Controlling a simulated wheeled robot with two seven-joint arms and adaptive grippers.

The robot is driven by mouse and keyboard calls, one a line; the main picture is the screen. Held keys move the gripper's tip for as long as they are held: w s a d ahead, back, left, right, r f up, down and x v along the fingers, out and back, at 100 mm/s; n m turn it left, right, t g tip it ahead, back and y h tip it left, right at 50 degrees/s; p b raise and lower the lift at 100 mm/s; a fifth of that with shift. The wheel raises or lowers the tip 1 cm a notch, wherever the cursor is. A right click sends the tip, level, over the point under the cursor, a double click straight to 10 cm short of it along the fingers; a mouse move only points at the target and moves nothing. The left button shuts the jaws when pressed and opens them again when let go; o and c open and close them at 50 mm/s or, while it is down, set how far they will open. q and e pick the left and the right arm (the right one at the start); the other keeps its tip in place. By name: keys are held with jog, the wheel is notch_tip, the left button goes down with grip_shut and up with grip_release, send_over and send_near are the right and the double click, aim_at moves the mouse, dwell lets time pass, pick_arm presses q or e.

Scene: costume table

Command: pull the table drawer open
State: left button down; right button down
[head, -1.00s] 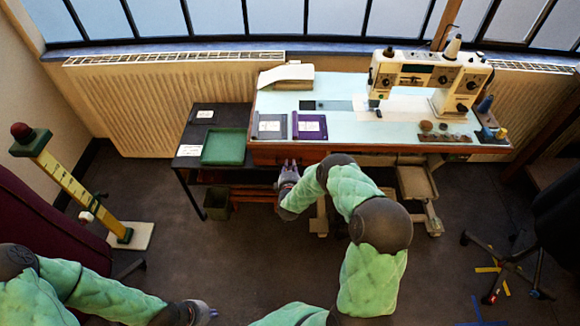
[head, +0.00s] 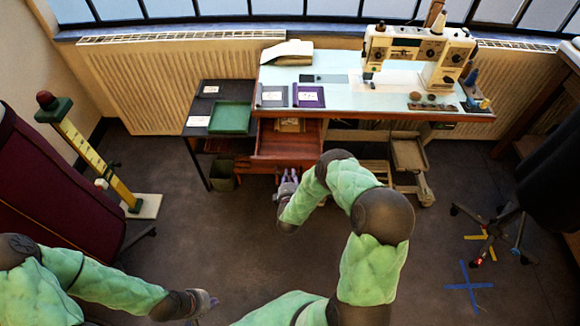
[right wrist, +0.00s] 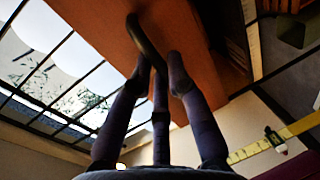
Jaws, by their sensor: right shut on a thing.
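The wooden drawer (head: 308,140) under the sewing table (head: 345,103) stands pulled out towards me, and its inside shows from above. A small pale item (head: 290,125) lies at its back. In the right wrist view the reddish-brown drawer front (right wrist: 198,30) carries a dark curved handle (right wrist: 147,42). My right gripper (head: 288,176) is at the drawer front, its fingers (right wrist: 160,68) shut on the handle. My left gripper (head: 212,303) is low at the left, away from the table; its fingers are too small to judge.
A black side table (head: 195,125) with a green tray (head: 230,118) stands left of the drawer. A sewing machine (head: 420,50) is on the table top. The floor before the drawer is clear.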

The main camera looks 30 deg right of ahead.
jog(key=shift+s+a+f, duration=0.1)
jog(key=shift+s+a, duration=0.35)
jog(key=shift+s, duration=0.3)
jog(key=shift+s+a, duration=0.45)
jog(key=shift+s, duration=0.25)
jog(key=c, duration=1.2)
grip_release()
jog(key=v, duration=1.2)
jog(key=shift+w, duration=0.1)
